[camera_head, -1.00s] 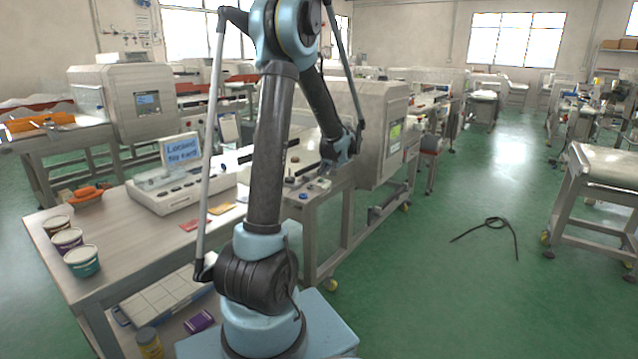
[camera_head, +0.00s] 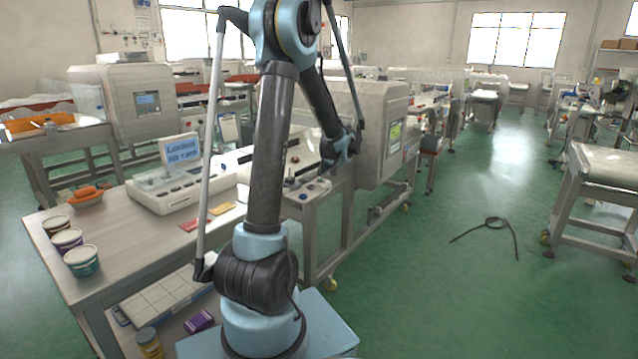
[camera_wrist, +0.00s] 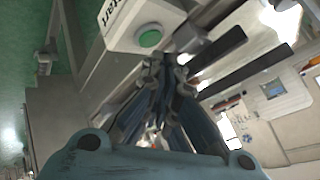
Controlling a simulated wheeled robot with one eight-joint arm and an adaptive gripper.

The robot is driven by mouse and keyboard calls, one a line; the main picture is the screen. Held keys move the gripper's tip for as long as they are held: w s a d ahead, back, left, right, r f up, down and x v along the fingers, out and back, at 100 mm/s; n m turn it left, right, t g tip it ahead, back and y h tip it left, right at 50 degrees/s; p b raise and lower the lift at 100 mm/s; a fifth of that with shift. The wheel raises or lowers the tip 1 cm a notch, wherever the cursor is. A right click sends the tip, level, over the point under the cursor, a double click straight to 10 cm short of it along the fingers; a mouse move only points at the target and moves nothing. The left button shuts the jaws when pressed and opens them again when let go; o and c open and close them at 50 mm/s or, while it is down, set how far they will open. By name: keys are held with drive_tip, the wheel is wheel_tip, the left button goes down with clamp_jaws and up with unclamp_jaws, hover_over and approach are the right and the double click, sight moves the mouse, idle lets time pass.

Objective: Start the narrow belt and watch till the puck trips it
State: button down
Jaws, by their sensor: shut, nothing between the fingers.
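In the wrist view a pale box marked "Start" carries a round green button (camera_wrist: 150,38). My gripper (camera_wrist: 167,70) is shut and empty, with its fingertips just below the button in that picture. I cannot tell whether they touch the box. In the head view my gripper end (camera_head: 337,150) is at the front of a metal detector (camera_head: 372,125), which has a small lit screen (camera_head: 396,135) on its side. The detector's belt is mostly behind my arm. I cannot make out the puck for sure.
A bench (camera_head: 95,215) at the left holds a device with a "Locked No card" screen (camera_head: 181,150), several tubs (camera_head: 82,261) and an orange item in a dish (camera_head: 88,194). A dark cable (camera_head: 488,228) lies on the green floor.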

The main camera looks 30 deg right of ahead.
drive_tip(key=shift+f, duration=0.15)
drive_tip(key=shift+f, duration=0.25)
